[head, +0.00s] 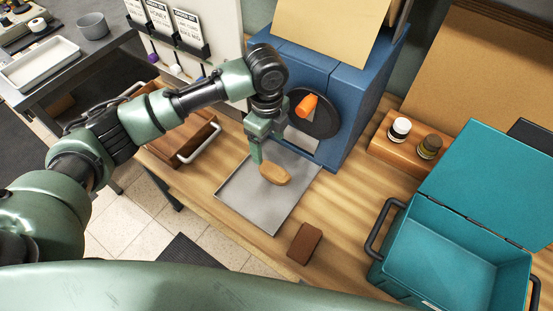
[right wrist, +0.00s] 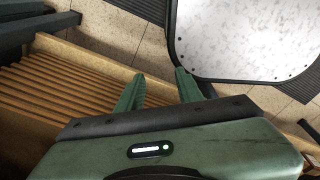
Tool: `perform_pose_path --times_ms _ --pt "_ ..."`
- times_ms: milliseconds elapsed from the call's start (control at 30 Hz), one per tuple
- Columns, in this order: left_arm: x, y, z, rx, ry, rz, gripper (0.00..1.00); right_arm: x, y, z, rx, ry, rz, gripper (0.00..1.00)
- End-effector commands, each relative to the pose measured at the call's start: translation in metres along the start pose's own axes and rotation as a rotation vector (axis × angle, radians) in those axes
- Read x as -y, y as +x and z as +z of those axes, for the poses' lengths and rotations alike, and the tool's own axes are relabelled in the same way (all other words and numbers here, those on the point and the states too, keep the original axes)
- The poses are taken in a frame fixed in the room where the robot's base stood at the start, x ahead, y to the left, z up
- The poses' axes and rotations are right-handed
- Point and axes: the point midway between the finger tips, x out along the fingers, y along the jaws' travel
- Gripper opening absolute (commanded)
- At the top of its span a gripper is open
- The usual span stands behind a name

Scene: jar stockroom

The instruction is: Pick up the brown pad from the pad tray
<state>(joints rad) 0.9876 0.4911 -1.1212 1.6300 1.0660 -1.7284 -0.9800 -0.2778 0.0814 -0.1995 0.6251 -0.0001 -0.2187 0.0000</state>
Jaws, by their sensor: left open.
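A grey flat tray (head: 240,193) lies on the wooden table in front of a blue machine. A tan oval piece (head: 275,174) sits on it. A dark brown rectangular pad (head: 304,243) lies near the table's front edge, beside the tray and not on it. My left gripper (head: 258,158) is open above the tray, pointing down, close to the tan piece; its fingers are partly hidden by its own body. I cannot tell whether it touches the piece. My right gripper (right wrist: 158,90) shows in the right wrist view with its fingers apart and nothing between them.
The blue machine (head: 345,115) with an orange knob stands behind the tray. An open teal box (head: 450,250) stands at right, near a wooden block (head: 405,153) with two small jars. A handled wooden crate (head: 195,140) is at left. Slatted wood (right wrist: 60,90) lies near my right gripper.

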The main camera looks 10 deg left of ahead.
Motion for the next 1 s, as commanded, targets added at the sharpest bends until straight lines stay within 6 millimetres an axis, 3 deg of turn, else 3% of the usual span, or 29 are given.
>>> perform_pose_path --times_ms 400,567,733,1000 --pt "0.0 0.061 0.0 -0.001 -0.003 0.004 0.75 0.006 -0.018 0.034 0.049 0.0 -0.007 0.36" --pt "0.001 0.071 0.0 0.0 -0.001 0.003 0.75 0.005 -0.021 0.028 0.042 0.0 -0.006 0.36" --pt "0.004 0.095 0.0 0.0 -0.002 0.005 0.75 0.003 -0.032 0.013 0.022 0.0 -0.004 0.36" --pt "0.004 0.118 0.001 0.001 0.0 0.001 0.75 0.003 -0.034 0.012 0.02 0.0 -0.005 0.36"
